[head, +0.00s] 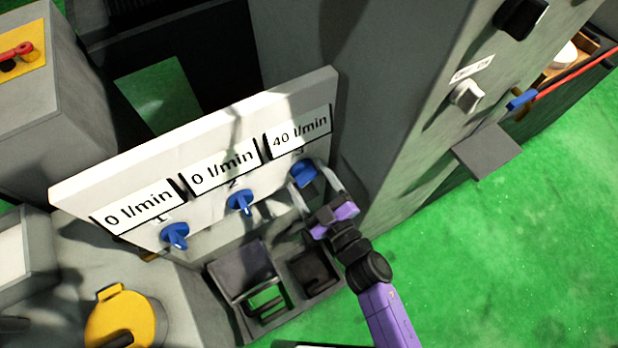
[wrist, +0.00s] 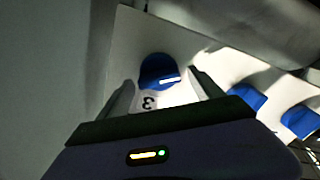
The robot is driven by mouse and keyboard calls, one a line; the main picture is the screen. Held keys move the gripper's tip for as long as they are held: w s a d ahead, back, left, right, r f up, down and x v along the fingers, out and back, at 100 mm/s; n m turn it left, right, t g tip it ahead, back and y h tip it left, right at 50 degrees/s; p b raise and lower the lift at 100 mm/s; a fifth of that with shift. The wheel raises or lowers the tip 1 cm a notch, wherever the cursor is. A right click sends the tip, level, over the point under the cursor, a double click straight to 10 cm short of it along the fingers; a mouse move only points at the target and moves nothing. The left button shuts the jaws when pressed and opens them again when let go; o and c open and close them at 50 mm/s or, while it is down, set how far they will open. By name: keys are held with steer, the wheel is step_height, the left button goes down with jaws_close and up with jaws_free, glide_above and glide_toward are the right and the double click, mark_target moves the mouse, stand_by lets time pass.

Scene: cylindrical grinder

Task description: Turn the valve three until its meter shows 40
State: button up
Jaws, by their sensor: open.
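A white panel (head: 270,160) carries three blue valves with a meter above each. Valve three (head: 303,173) is at the panel's right end, and its meter (head: 299,132) reads 40 l/min. My gripper (head: 317,187) is open, with its fingers on either side of valve three in the head view. In the wrist view, valve three (wrist: 158,70) shows ahead between the open fingers (wrist: 162,88), with a bright mark on its handle and the digit 3 beside it. I cannot tell whether the fingers touch it.
Valve two (head: 241,202) and valve one (head: 175,236) are to the left, and both their meters read 0 l/min. A grey machine wall (head: 400,110) rises close at the right. An open grey box (head: 262,285) lies below the panel.

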steer(key=v, duration=0.7)
steer(key=shift+s+d+b, duration=0.15)
steer(key=shift+s+b, duration=0.1)
steer(key=shift+b, duration=0.15)
steer(key=s+d+r+m+h, duration=0.3)
steer(key=s+d, duration=0.3)
steer(key=s, duration=0.2)
steer(key=s+d+r+m+h, duration=0.3)
steer(key=s+d+r+m, duration=0.2)
steer(key=s, duration=0.3)
steer(key=s+d+r+m+h+b, duration=0.1)
steer(key=s+d+r+m+h, duration=0.3)
steer(key=s, duration=0.5)
steer(key=d+r+m, duration=0.1)
steer(key=d+r, duration=0.1)
steer(key=d, duration=0.1)
steer(key=shift+d, duration=0.15)
steer(key=shift+c, duration=0.5)
